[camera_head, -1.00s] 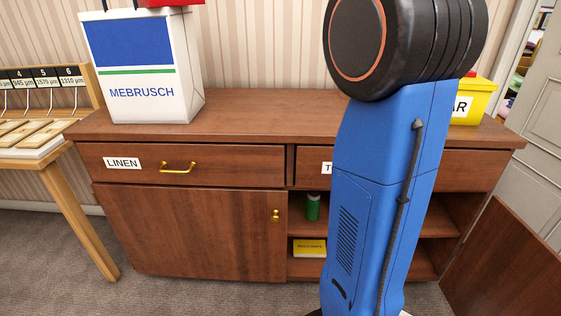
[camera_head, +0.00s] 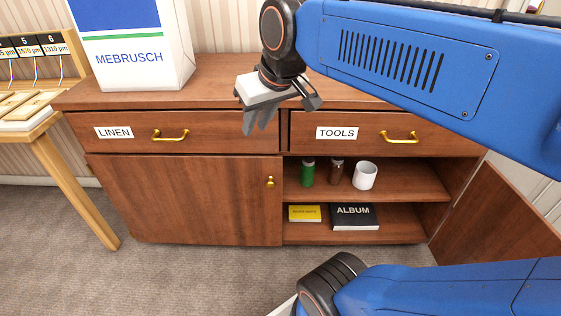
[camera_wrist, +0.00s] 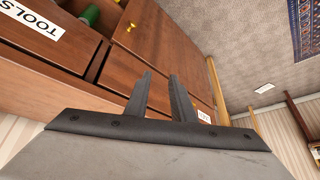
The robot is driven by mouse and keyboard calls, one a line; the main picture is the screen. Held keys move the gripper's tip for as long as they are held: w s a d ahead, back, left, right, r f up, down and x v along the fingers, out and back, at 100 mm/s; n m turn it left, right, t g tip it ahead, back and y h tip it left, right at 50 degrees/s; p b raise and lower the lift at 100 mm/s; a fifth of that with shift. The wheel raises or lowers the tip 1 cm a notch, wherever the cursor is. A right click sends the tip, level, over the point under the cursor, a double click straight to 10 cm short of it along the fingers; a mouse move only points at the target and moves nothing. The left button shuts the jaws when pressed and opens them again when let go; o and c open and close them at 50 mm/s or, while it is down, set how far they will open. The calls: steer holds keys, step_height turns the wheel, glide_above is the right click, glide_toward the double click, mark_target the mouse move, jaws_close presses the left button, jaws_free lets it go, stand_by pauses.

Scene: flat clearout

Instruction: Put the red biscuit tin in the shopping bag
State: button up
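The white shopping bag (camera_head: 132,45), marked MEBRUSCH with a blue panel and green stripe, stands on the left of the sideboard top (camera_head: 215,80). Its upper part is cut off by the head view's top edge. The red biscuit tin is not visible in either current view. My gripper (camera_head: 258,125) hangs in front of the sideboard, right of the bag and apart from it, near the inner end of the LINEN drawer. In the wrist view my gripper (camera_wrist: 160,78) has a gap between its two fingers, with nothing between them.
The open shelves hold a green jar (camera_head: 307,173), a brown jar (camera_head: 336,172), a white mug (camera_head: 365,176), a yellow box (camera_head: 305,213) and a black album (camera_head: 354,216). An open door (camera_head: 500,215) juts out at right. A wooden table (camera_head: 70,180) stands left.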

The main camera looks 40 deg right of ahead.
steer(key=s+f+g, duration=0.1)
steer(key=s+f, duration=0.8)
steer(key=f, duration=0.3)
steer(key=shift+f, duration=0.35)
steer(key=shift+d, duration=0.1)
stand_by(0.4)
